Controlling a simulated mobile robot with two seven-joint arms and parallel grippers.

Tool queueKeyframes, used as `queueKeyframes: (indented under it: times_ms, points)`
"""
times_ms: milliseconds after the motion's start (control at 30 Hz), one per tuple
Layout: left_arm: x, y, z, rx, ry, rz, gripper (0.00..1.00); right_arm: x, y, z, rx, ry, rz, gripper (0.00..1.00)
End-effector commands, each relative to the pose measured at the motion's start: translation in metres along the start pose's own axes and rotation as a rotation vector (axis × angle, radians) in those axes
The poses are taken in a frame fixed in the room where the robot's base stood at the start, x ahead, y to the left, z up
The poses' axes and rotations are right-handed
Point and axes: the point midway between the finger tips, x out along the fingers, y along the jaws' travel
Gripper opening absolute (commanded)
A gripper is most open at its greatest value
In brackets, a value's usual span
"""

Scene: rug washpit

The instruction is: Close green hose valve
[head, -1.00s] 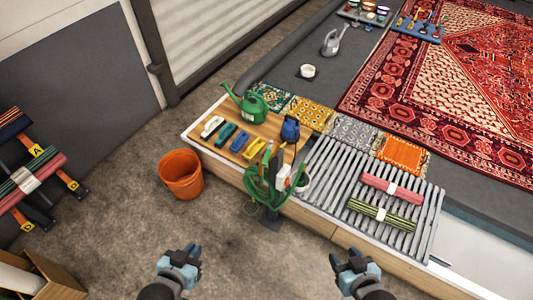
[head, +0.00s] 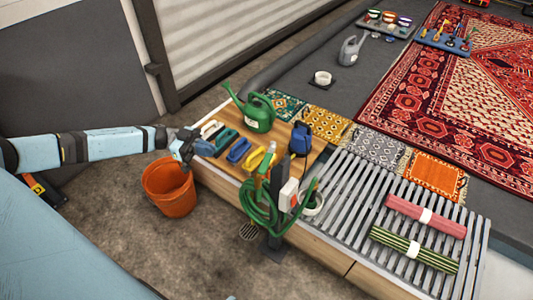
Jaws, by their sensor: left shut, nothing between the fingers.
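A coiled green hose (head: 260,212) hangs on a dark post at the front edge of the wooden bench. Its green upright end (head: 264,162) rises above the coil, beside a white box with a red-orange patch (head: 288,195). The valve handle is too small to tell apart from the hose and fittings, so I cannot see whether it is open or shut. My left gripper (head: 185,158) is shut and empty, over the far rim of the orange bucket, left of the hose and well apart from it. My right gripper is out of view.
The orange bucket (head: 169,188) stands on the floor below my left gripper. A slatted grate (head: 345,195) holds two rolls.

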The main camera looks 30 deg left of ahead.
Motion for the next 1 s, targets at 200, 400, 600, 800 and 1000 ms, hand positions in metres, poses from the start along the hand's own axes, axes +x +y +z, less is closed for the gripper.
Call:
queueKeyframes:
  times_ms: [200,400,600,800,1000]
  points:
    - [0.024,0.000,-0.002,-0.001,0.003,0.006,0.00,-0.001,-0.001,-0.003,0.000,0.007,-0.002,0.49]
    - [0.068,0.000,-0.001,0.000,0.003,0.005,0.00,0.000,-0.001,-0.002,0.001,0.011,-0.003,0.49]
    - [0.108,0.000,-0.001,0.000,0.004,0.004,0.00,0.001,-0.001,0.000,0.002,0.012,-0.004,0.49]
    - [0.132,0.000,-0.001,0.000,0.002,0.002,0.00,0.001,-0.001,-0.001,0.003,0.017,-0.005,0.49]
    - [0.139,0.000,-0.001,0.000,0.000,0.002,0.00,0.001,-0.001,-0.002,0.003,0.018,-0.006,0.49]
